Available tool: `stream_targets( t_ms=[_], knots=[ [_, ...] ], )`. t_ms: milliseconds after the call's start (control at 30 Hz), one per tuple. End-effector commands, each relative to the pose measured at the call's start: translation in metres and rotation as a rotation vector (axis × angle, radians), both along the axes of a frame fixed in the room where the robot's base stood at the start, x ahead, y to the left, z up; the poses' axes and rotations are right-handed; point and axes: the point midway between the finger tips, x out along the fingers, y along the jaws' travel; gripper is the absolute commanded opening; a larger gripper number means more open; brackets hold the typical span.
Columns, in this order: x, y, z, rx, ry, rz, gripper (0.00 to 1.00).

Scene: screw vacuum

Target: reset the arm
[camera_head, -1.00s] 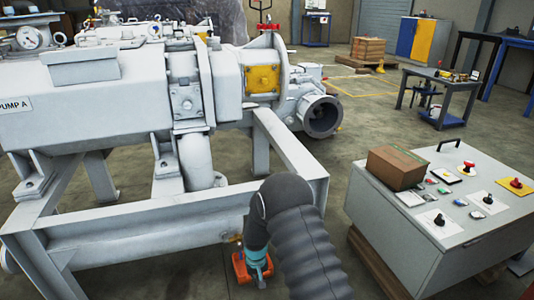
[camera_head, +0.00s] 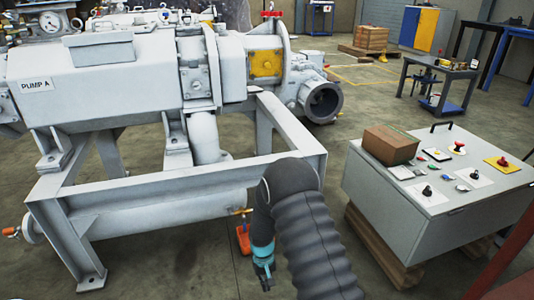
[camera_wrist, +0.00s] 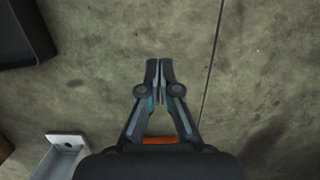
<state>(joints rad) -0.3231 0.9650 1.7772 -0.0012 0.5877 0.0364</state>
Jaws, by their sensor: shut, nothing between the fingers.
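My gripper (camera_wrist: 160,80) points down at bare concrete floor in the wrist view, its two fingers together with nothing between them. In the head view my gripper (camera_head: 264,282) hangs low in front of the white pump frame (camera_head: 150,205), apart from it. An orange part (camera_head: 243,238) shows just behind the gripper, beside a small brass-coloured fitting (camera_head: 241,212) at the frame's lower beam. My dark ribbed arm comes up from the bottom edge and hides part of the floor.
A grey control console (camera_head: 400,205) with knobs and a cardboard box (camera_head: 390,145) stands to the right. The pump labelled PUMP A (camera_head: 80,85) fills the left. A dark workbench (camera_head: 440,75) stands behind. Open floor lies between frame and console.

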Motion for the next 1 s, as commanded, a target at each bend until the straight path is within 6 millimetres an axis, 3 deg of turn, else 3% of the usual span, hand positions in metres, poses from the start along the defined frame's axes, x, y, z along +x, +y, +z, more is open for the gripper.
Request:
stream_targets(
  t_ms=[367, 700, 1000],
  knots=[
    [-0.031, -0.019, 0.084, -0.008, 0.034, -0.006, 0.00],
    [-0.067, -0.052, 0.212, 0.007, -0.010, -0.041, 0.00],
    [-0.108, -0.083, 0.311, 0.029, -0.091, -0.084, 0.00]
  ],
)
